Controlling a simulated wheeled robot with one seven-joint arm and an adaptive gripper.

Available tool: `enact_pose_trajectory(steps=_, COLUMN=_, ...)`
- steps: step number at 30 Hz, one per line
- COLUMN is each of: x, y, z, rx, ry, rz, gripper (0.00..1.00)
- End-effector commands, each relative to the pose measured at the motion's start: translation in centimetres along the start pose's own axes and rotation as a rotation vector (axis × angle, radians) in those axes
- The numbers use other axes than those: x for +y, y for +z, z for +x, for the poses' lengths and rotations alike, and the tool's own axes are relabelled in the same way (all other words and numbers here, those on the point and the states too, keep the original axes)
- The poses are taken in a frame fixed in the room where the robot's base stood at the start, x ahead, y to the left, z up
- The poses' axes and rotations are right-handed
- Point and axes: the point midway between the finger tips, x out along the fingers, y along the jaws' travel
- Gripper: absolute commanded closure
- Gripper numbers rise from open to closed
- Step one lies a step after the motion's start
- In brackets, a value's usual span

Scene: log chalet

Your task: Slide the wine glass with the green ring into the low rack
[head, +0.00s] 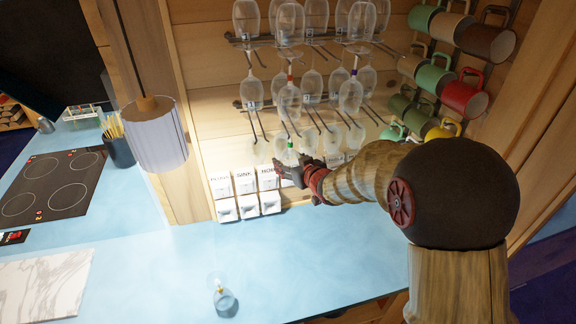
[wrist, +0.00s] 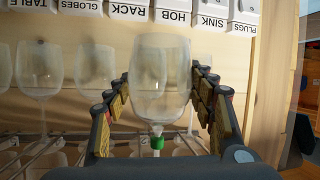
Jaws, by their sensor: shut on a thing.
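The wine glass with the green ring (wrist: 157,143) is clear, with its bowl (wrist: 160,80) between my fingers. The wrist picture is upside down against the switch lettering, so the glass hangs bowl down. In the head view its green ring (head: 290,145) shows just above my gripper (head: 302,174), which hides much of the bowl. My gripper (wrist: 160,105) is shut on the glass. The low rack (head: 240,104) has thin dark rods reaching forward; its rods also show in the wrist view (wrist: 40,158). The ring is near the rod ends; I cannot tell whether the stem is between rods.
Clear glasses (wrist: 97,68) hang beside the held one. Upper-rack glasses (head: 350,95) hang above, and mugs (head: 463,95) hang at right. Labelled switches (head: 245,190) line the wall below. A small glass (head: 222,295) is on the blue counter (head: 310,250), otherwise clear nearby. A lamp (head: 155,135) hangs left.

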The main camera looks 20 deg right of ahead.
Motion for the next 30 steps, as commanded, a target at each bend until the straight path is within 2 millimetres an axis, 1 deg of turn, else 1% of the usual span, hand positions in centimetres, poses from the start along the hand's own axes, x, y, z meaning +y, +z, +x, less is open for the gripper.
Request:
enact_pose_trajectory(steps=6, x=0.2, y=-0.3, z=1.0, rx=0.000, ry=0.000, rz=0.000, gripper=0.61)
enact_pose_trajectory(steps=15, x=0.4, y=-0.4, z=1.8, rx=-0.001, ry=0.000, rz=0.000, gripper=0.61)
enact_pose_trajectory(steps=30, x=0.4, y=-0.5, z=1.9, rx=0.000, ry=0.000, rz=0.000, gripper=0.61)
